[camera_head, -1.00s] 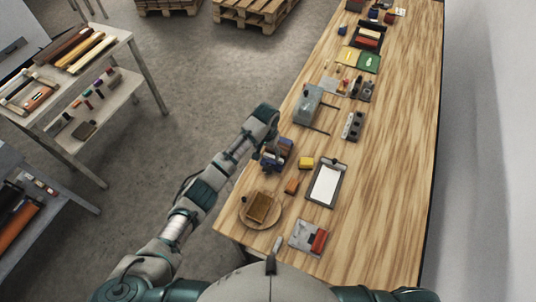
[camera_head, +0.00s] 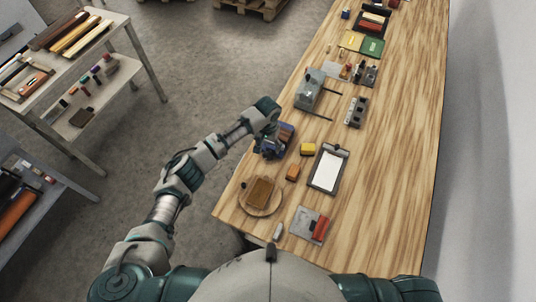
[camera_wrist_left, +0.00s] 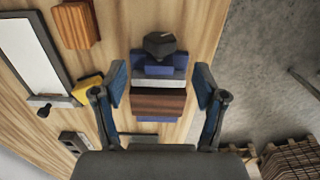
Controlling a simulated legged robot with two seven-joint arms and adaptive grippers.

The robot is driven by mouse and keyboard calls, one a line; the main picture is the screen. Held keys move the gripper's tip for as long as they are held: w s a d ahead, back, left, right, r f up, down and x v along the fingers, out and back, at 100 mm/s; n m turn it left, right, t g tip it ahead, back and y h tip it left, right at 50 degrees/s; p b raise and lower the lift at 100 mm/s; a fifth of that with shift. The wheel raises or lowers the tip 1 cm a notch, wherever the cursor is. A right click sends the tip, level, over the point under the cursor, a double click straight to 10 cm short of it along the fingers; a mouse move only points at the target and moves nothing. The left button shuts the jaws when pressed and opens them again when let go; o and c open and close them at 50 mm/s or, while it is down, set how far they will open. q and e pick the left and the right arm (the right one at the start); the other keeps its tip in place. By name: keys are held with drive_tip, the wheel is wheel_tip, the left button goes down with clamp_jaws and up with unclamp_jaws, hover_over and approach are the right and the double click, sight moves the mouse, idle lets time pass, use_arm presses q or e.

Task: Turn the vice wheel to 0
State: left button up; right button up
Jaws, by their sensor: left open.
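The vice (camera_wrist_left: 160,84) has blue jaws with a pale grey strip and a brown wooden block between them. Its dark wheel (camera_wrist_left: 160,45) sits at one end, with a small mark on its top that is too small to read. In the head view the vice (camera_head: 286,133) is at the table's left edge, partly hidden by my gripper. My left gripper (camera_wrist_left: 160,90) is open and empty, its fingers on either side of the vice in the wrist view, short of the wheel. It also shows in the head view (camera_head: 268,132). My right gripper is out of view.
Near the vice are a yellow block (camera_head: 308,149), an orange block (camera_head: 293,172) and a clipboard (camera_head: 328,169). A grey machine (camera_head: 309,90) stands farther along the wooden table (camera_head: 400,150). A round board (camera_head: 244,203) is nearer me. The table's right strip is clear.

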sight(268, 153)
use_arm(q)
wheel_tip(268, 153, down, 8)
idle(0.4)
drive_tip(key=c, duration=1.2)
